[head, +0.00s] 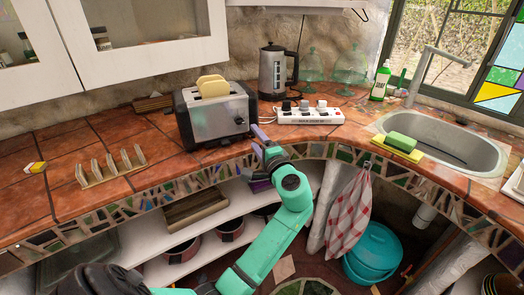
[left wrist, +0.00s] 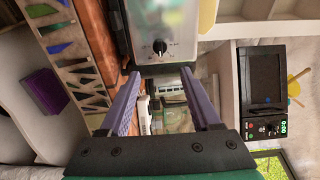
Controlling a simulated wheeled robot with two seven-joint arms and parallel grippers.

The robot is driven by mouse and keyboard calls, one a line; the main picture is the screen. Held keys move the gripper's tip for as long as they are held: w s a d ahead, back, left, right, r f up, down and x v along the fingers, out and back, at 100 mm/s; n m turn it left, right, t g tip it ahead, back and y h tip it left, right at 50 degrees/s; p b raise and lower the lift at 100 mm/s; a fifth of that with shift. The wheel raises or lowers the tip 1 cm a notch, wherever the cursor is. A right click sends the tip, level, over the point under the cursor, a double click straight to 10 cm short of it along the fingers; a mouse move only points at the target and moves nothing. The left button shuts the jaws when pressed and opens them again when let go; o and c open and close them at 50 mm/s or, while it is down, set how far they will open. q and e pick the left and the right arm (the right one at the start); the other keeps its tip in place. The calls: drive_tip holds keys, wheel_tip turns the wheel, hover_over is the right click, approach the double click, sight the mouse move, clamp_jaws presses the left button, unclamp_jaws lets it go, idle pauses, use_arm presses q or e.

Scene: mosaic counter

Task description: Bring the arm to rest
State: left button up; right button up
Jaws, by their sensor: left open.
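My left arm, green, reaches up from the bottom of the head view to the counter's front edge. My left gripper (head: 260,139) is just in front of the toaster's right end, close to the counter edge. In the left wrist view the two purple fingers of the gripper (left wrist: 160,74) are wide apart with nothing held between them. The silver and black toaster (head: 216,115) stands upright on the counter with bread (head: 212,86) showing in its top. In the left wrist view the toaster (left wrist: 178,22) and its knob lie just beyond the fingertips. My right gripper is out of view.
A white power strip (head: 311,118) and a kettle (head: 273,72) stand right of the toaster. A wooden rack (head: 107,168) is on the left counter. A sponge (head: 400,141) lies by the sink (head: 455,147). Shelves and a hanging towel (head: 350,211) are below the counter.

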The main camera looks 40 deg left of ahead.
use_arm(q)
drive_tip(key=v, duration=0.4)
drive_tip(key=shift+s+d, duration=0.2)
drive_tip(key=shift+d, duration=0.1)
